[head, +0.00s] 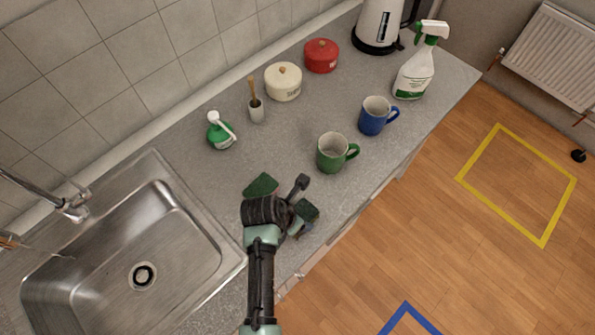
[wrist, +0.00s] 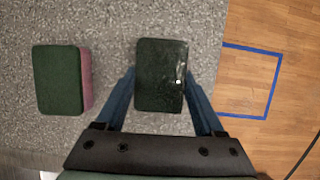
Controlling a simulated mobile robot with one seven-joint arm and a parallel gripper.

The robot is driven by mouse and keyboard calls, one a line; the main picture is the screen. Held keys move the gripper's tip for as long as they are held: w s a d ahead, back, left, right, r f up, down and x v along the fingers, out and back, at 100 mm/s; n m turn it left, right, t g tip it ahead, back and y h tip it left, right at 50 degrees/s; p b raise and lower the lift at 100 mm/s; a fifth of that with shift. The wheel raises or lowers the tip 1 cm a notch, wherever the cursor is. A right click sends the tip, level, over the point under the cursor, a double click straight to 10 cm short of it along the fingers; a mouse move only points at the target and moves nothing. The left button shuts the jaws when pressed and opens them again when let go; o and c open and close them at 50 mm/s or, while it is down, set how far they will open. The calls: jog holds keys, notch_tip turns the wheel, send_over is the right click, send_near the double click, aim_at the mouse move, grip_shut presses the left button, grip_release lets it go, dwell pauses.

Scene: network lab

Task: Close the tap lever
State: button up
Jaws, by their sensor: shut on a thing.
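The chrome tap (head: 72,208) stands at the back left of the sink in the head view. A small lever-like part (head: 83,193) shows at its base, too small to tell its position. A thin pale streak runs from near the left edge into the basin; I cannot tell if it is water. My gripper (wrist: 161,95) is far right of the tap, at the counter's front edge, with its blue fingers shut on a dark green sponge (wrist: 161,70). That sponge also shows in the head view (head: 307,209), partly hidden by my arm.
A second green sponge (wrist: 58,80) with a pink side lies left of the held one. The steel sink (head: 205,255) is to the left. A green mug (head: 331,153), blue mug (head: 374,116), green soap dispenser (head: 220,131) and brush holder (head: 256,111) stand on the counter.

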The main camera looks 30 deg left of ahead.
jog(key=shift+f, duration=0.15)
jog(key=o, duration=1.2)
jog(key=shift+f+b, duration=0.2)
jog(key=shift+b, duration=0.35)
jog(key=v, duration=0.4)
jog(key=b+v, duration=0.1)
jog(key=v, duration=0.8)
jog(key=shift+w+a+r, duration=0.2)
jog(key=shift+w+a, duration=0.05)
jog(key=shift+a, duration=0.05)
